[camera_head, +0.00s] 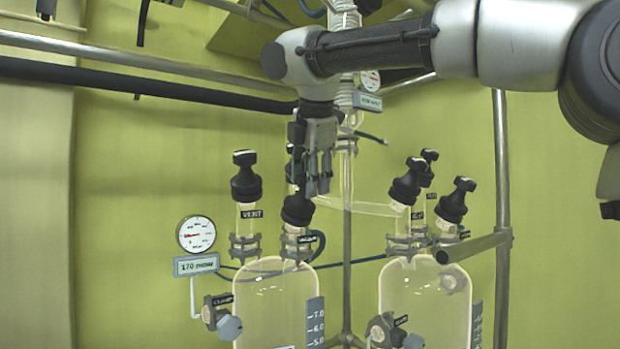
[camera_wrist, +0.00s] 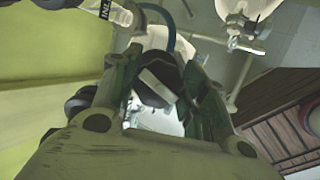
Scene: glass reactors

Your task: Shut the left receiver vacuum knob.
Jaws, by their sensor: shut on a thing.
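The left receiver (camera_head: 272,300) is a clear glass vessel with two black-topped necks. Its vacuum knob (camera_head: 297,211) is the black one on the right neck, above a label partly readable as vacuum. My gripper (camera_head: 318,188) comes down from above onto this knob, and its fingers hide part of the knob's top. In the wrist view my gripper (camera_wrist: 165,90) has its fingers on both sides of a dark knob top with a pale bar (camera_wrist: 157,86), shut on it. The knob's exact turn angle is hard to tell.
The vent knob (camera_head: 246,180) stands close on the left. A round gauge (camera_head: 196,234) sits over a display (camera_head: 196,264) that seems to read 170 mbar. The right receiver (camera_head: 425,300) with several black knobs stands to the right. A metal post (camera_head: 502,200) rises beyond it.

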